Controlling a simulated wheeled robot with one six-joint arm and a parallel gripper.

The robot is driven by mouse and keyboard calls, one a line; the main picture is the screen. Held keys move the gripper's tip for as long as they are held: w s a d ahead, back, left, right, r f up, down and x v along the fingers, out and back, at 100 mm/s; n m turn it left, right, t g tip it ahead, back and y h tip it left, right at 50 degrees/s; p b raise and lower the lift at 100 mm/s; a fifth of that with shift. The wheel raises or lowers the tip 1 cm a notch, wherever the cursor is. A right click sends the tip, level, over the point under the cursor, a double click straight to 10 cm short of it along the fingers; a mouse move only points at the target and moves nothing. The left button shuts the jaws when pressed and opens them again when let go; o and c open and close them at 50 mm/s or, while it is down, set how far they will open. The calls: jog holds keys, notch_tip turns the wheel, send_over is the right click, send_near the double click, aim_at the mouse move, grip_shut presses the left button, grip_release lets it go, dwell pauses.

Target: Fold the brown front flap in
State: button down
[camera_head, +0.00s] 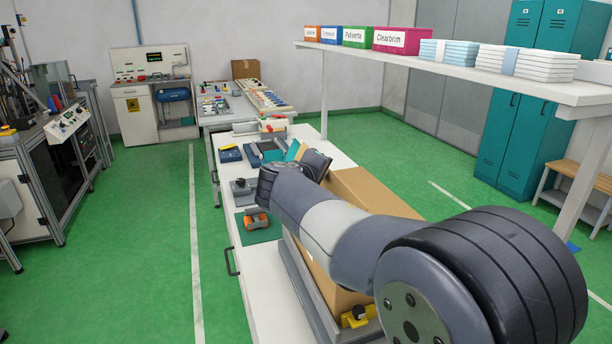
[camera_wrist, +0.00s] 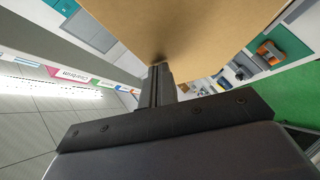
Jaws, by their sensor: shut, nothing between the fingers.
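A brown cardboard box (camera_head: 372,192) stands on the white bench in the head view, largely hidden behind my arm. Its front flap cannot be told apart there. In the wrist view a brown cardboard panel (camera_wrist: 205,30) fills the upper middle; I cannot tell whether it is the front flap or another part of the box. My gripper (camera_wrist: 158,68) is shut and empty, its dark fingers pointing at the panel. The fingertips meet the panel's lower edge in the picture, with a dark shadow there; contact is not certain. In the head view my arm hides the fingertips.
The box sits in a grey fixture with a yellow clamp (camera_head: 355,317) at its near end. An orange-and-black tool (camera_head: 256,219) lies on a green mat left of the box. Trays and small parts lie farther along the bench. A white shelf (camera_head: 470,75) with coloured boxes overhangs the right.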

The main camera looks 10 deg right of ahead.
aim_at(332, 173)
jog(key=d, duration=0.1)
jog(key=d+m+y+p, duration=0.1)
jog(key=d+g+p, duration=0.1)
jog(key=shift+w+f+y, duration=0.1)
jog(key=shift+w+y, duration=0.2)
jog(key=shift+y, duration=0.1)
jog(key=w+d+f+m+g+y, duration=0.1)
jog(key=d+f+m+y, duration=0.1)
jog(key=d+f, duration=0.3)
jog(key=shift+d+f+y+p, duration=0.3)
jog(key=shift+d+f, duration=0.05)
jog(key=shift+f, duration=1.1)
jog(key=shift+r, duration=0.1)
